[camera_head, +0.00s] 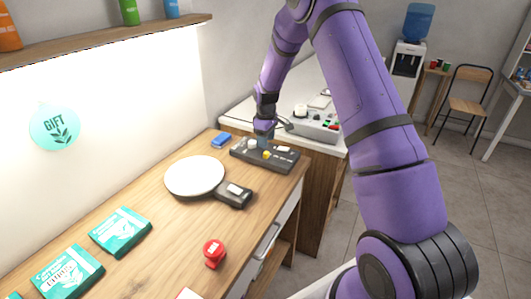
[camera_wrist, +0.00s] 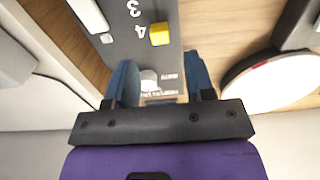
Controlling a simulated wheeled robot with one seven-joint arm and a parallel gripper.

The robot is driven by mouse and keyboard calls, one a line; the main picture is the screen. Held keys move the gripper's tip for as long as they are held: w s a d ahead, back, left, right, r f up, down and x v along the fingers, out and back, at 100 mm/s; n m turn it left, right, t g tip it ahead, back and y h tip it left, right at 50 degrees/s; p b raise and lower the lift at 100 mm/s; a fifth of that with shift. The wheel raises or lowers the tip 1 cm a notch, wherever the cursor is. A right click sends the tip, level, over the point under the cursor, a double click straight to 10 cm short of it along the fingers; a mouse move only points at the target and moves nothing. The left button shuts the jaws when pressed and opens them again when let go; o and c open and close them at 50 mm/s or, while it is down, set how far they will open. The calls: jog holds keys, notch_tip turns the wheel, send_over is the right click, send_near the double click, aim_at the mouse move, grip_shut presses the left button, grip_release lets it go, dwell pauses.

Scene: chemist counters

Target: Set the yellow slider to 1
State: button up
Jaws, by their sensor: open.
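The yellow slider (camera_head: 266,155) is a small block on a dark control panel (camera_head: 287,163) at the far end of the wooden counter. In the wrist view the yellow slider (camera_wrist: 160,34) sits beside the printed 4, with a 3 farther up; no 1 is in that frame. My gripper (camera_wrist: 160,85) is open, its two blue fingers apart over the panel's end, below the slider in the picture. A white round knob (camera_wrist: 149,80) shows between the fingers. In the head view my gripper (camera_head: 264,137) is just behind the slider and does not hold it.
A white round scale plate (camera_head: 194,175) with a dark readout (camera_head: 233,195) stands nearby. A blue object (camera_head: 221,140) lies left of the panel. A red-topped item (camera_head: 214,252) and teal packets (camera_head: 121,231) are nearer. A grey device (camera_head: 316,126) stands on the white counter behind.

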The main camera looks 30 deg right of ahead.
aim_at(266, 152)
notch_tip(266, 152, down, 6)
jog(key=shift+f, duration=0.15)
dwell(0.3)
jog(key=shift+s, duration=0.1)
grip_shut()
